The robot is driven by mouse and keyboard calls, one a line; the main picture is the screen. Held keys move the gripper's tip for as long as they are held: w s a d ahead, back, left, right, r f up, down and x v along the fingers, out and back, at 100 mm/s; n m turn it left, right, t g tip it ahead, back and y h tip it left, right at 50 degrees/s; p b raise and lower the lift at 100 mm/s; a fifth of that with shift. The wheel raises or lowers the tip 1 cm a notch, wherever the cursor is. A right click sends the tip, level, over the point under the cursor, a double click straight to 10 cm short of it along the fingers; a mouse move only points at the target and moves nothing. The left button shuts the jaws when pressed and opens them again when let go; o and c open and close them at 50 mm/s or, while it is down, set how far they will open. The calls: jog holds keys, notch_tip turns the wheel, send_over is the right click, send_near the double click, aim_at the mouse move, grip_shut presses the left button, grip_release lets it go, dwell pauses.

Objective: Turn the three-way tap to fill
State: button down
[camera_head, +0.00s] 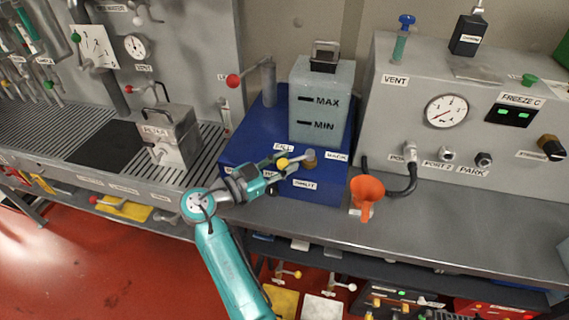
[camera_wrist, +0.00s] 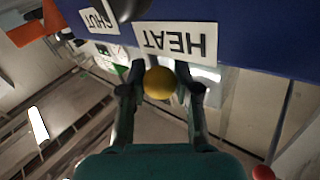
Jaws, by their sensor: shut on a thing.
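The three-way tap (camera_head: 310,161) has a brass-coloured body on the front part of the blue base. Its lever points left in the head view and ends in a yellow ball knob (camera_head: 283,162). My gripper (camera_head: 286,164) is shut on this knob, one finger on each side. The wrist view shows the knob (camera_wrist: 159,83) between the fingertips. The FILL label (camera_head: 283,148) lies just behind the knob, and the BACK label (camera_head: 336,156) is right of the tap.
A translucent tank (camera_head: 322,100) marked MAX and MIN stands on the blue base (camera_head: 237,150) behind the tap. An orange funnel (camera_head: 366,193) stands to the right. A red-knobbed lever (camera_head: 233,80) rises at back left. A grey gauge panel (camera_head: 470,110) fills the right.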

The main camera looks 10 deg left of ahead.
dwell(0.3)
jog(key=c, duration=0.8)
grip_release()
jog(key=shift+w, duration=0.1)
jog(key=v, duration=1.2)
jog(key=shift+a, duration=0.1)
